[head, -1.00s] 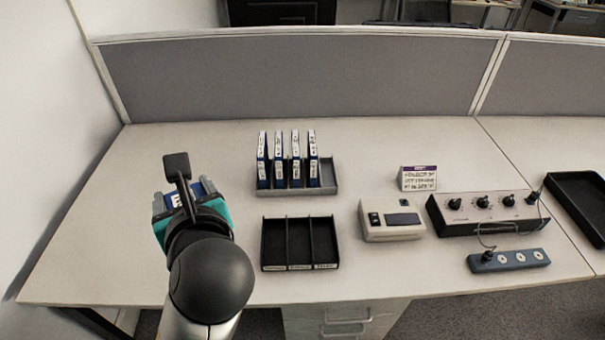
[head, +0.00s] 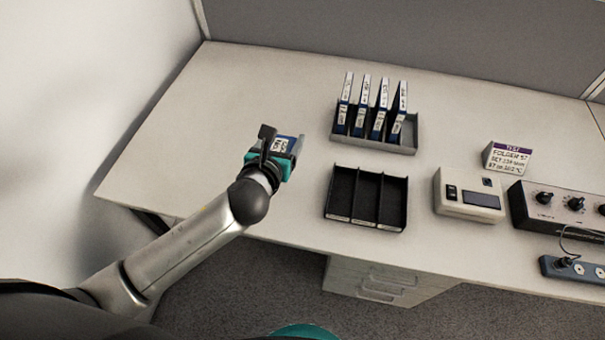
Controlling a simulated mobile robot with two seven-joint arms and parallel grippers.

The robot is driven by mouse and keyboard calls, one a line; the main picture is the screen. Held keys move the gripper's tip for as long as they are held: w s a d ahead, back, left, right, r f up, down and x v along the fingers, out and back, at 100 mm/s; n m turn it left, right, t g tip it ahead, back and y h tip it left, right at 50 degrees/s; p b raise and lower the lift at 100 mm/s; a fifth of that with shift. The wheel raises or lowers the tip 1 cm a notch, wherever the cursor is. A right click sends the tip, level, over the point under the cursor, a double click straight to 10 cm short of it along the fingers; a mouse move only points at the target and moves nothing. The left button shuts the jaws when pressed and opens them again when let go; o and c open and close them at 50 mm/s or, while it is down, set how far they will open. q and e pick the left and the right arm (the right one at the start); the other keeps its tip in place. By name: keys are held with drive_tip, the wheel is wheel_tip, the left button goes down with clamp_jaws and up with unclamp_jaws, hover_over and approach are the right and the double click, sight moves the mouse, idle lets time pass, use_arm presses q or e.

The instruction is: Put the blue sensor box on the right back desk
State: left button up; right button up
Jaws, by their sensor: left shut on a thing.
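My left gripper (head: 275,152) is shut on the blue sensor box (head: 290,143), which has a white label on top. It holds the box over the left part of the desk (head: 205,105), left of the black three-slot tray. The gripper's fingers and wrist hide part of the box. I cannot tell whether the box touches the desk top. The right gripper is not in view.
A rack (head: 372,138) holds several blue-and-white upright units. The empty three-slot tray (head: 367,197) is in front of it. A beige device (head: 468,195), a sign (head: 508,158), a black knob box (head: 560,207) and a socket strip (head: 575,269) stand to the right. A partition (head: 420,30) bounds the back.

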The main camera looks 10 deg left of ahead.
use_arm(q)
drive_tip(key=b, duration=0.7)
hover_over(288, 194)
wheel_tip(288, 194, down, 14)
drive_tip(key=shift+f, duration=0.15)
drive_tip(key=shift+f+b, duration=1.2)
drive_tip(key=shift+f, duration=0.85)
drive_tip(key=shift+f, duration=0.1)
drive_tip(key=o, duration=1.1)
drive_tip(key=shift+f, duration=0.1)
drive_tip(key=shift+c, duration=0.2)
drive_tip(key=o, duration=0.4)
